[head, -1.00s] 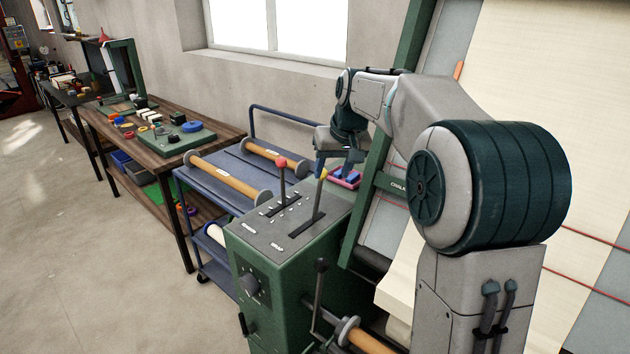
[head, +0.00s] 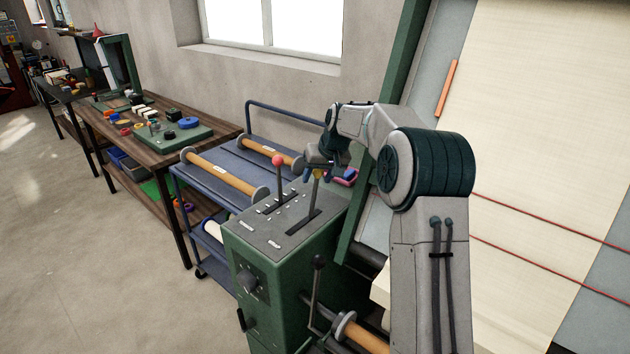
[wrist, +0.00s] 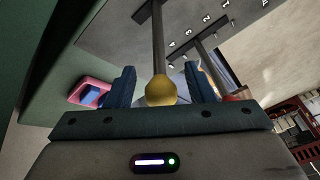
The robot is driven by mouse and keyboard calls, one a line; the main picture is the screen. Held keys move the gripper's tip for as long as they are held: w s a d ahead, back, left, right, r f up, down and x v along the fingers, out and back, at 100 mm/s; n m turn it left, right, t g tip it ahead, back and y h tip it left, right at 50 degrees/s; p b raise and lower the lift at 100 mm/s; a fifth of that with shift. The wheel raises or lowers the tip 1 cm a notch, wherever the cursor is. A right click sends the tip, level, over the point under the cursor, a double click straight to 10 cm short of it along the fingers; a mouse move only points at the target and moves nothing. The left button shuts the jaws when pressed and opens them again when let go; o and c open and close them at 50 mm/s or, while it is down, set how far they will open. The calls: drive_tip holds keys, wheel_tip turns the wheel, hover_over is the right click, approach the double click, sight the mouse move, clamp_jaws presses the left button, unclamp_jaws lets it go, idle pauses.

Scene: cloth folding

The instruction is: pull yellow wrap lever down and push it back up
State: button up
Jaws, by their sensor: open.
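The yellow-knobbed lever (head: 317,184) stands in a slot on top of a green control box (head: 275,275). Its knob (wrist: 161,91) shows large in the wrist view, between the two blue fingers. My gripper (wrist: 160,88) is open, with one finger on each side of the knob and a gap visible to the fingers. In the head view my gripper (head: 318,173) is at the top of the lever and partly covers the knob. I cannot tell whether anything touches.
A red-knobbed lever (head: 278,160) stands in a parallel slot just left of the yellow one. A pink tray (head: 345,178) lies behind my gripper. A blue cart (head: 222,172) with rollers stands beside the box, and the slanted machine panel (head: 550,150) is at right.

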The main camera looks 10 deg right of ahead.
sight(314, 199)
drive_tip(key=shift+x, duration=1.75)
